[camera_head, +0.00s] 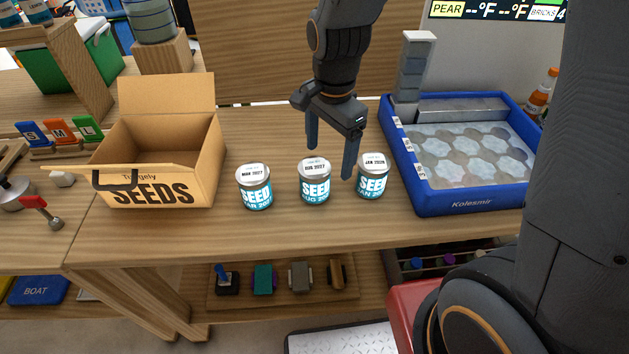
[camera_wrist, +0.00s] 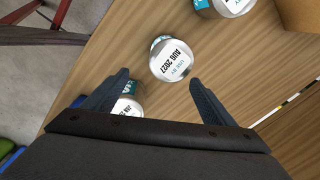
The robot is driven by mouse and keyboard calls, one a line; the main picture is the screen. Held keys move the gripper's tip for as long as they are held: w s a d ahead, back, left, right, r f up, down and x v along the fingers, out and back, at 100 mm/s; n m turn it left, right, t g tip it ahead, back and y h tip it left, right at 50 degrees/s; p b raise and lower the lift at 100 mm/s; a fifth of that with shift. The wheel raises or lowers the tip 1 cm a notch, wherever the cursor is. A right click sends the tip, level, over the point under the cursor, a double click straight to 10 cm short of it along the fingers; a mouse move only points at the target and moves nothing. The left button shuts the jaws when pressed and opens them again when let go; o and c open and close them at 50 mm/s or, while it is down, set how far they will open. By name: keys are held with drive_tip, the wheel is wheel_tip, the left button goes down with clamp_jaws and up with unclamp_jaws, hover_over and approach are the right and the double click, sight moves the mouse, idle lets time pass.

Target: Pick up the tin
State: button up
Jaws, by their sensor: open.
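Three seed tins with silver lids and teal labels stand upright in a row on the wooden table. The left tin (camera_head: 254,187) reads MAR 2027, the middle tin (camera_head: 314,182) AUG 2027, and the right tin (camera_head: 372,176) JAN 2028. My gripper (camera_head: 330,160) is open and empty, pointing down above and just behind the middle and right tins. In the wrist view, the middle tin (camera_wrist: 171,58) lies ahead of the open fingers (camera_wrist: 158,78). The JAN tin (camera_wrist: 127,107) is partly hidden by the left finger and gripper body there. Another tin (camera_wrist: 228,5) is cut off at the top edge.
An open cardboard SEEDS box (camera_head: 152,192) stands left of the tins. A blue tray (camera_head: 470,201) with ice-like shapes stands on the right, close to the right tin. The table front between them is clear. A lower shelf (camera_head: 283,301) holds small items.

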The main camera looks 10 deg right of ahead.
sight(313, 165)
drive_tip(key=a+m, duration=0.2)
drive_tip(key=a+f+m, duration=0.1)
drive_tip(key=shift+w+g, duration=0.25)
drive_tip(key=shift+g, duration=0.05)
drive_tip(key=shift+a+f+m, duration=0.15)
drive_tip(key=shift+f+m, duration=0.1)
drive_tip(key=shift+m, duration=0.05)
drive_tip(key=shift+s+f+p, duration=0.2)
drive_tip(key=shift+f+p, duration=0.75)
drive_tip(key=shift+f, duration=2.8)
drive_tip(key=c, duration=1.3)
drive_tip(key=shift+r, duration=0.15)
